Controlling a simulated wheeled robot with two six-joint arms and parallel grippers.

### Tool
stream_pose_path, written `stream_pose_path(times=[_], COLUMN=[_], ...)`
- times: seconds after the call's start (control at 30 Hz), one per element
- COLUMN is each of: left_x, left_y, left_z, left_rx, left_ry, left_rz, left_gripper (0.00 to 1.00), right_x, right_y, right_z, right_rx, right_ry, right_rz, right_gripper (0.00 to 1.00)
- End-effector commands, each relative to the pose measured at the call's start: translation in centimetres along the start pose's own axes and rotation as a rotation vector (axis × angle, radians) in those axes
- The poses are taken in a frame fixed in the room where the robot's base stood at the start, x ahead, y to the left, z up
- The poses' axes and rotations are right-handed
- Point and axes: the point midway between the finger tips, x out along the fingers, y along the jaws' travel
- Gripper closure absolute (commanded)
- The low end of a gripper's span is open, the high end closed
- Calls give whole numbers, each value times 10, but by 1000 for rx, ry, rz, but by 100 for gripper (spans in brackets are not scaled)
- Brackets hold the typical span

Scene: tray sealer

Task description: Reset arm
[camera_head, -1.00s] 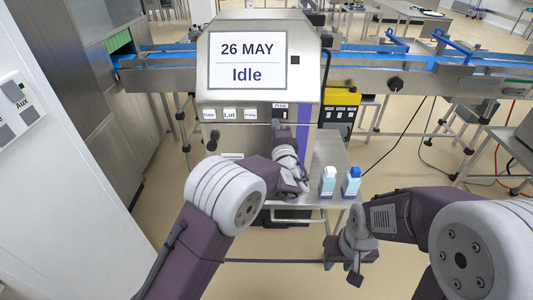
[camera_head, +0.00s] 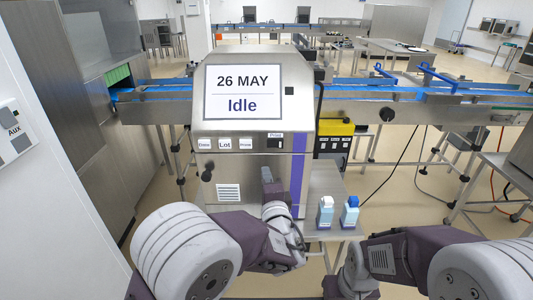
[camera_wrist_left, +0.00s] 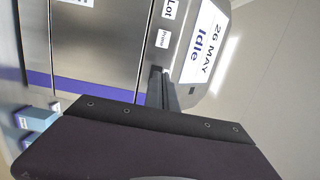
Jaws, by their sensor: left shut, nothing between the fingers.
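The grey sealer machine (camera_head: 225,170) stands in front of me, its screen (camera_head: 243,93) reading "26 MAY" and "Idle". A row of labelled buttons sits under the screen, with Lot (camera_head: 225,144) among them and Print (camera_head: 275,140) at the right. My left gripper (camera_head: 267,178) is shut and empty, in front of the machine face and below the Print button. In the left wrist view its closed fingers (camera_wrist_left: 160,88) point at the machine front near the screen. My right arm comes in at lower right; its gripper is below the picture edge.
A white-capped bottle (camera_head: 325,212) and a blue-capped bottle (camera_head: 350,212) stand on a small steel table (camera_head: 322,180) right of the machine. A blue-railed conveyor (camera_head: 420,105) runs behind. A white panel with Aux switches (camera_head: 15,135) is at far left.

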Motion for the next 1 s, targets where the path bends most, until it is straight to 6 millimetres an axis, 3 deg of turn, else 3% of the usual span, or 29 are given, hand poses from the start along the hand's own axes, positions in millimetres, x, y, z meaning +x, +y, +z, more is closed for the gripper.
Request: stream_pose_path(times=[0.07,0.13,0.17,0.2,0.27,0.3,0.4,0.47,0.53,0.63,0.73,0.87,1.0], left_x=[6,19,26,32,33,27,-6,-38,-86,-162,-214,-236,-227], left_y=[-4,-21,-31,-43,-46,-41,-14,10,43,93,130,156,162], left_z=[11,40,59,91,147,185,269,309,340,346,310,250,214], left_rx=[-2,-19,-29,-42,-81,-119,-209,-275,-376,-588,-838,-1100,-1235], left_ry=[-26,-86,-124,-188,-325,-425,-682,-833,-1000,-1189,-1265,-1223,-1113], left_rz=[-1,-17,-26,-33,-6,35,179,295,456,718,941,1123,1186], left_gripper=[100,100,100,100,100,100,100,100,100,100,100,100,100], right_x=[-3,-9,-12,-17,-22,-25,-32,-36,-41,-47,-49,-48,-48], right_y=[0,0,0,0,0,0,-1,-1,-1,-1,-1,-1,-1], right_z=[0,-1,-1,-2,-2,-2,-3,-4,-4,-5,-5,-5,-5], right_rx=[0,0,0,0,0,0,0,0,0,0,0,0,0], right_ry=[0,0,0,0,0,0,0,0,0,0,0,0,0], right_rz=[0,0,0,0,0,0,0,0,0,0,0,0,0], right_gripper=[64,64,64,64,64,64,64,64,64,64,64,64,64])
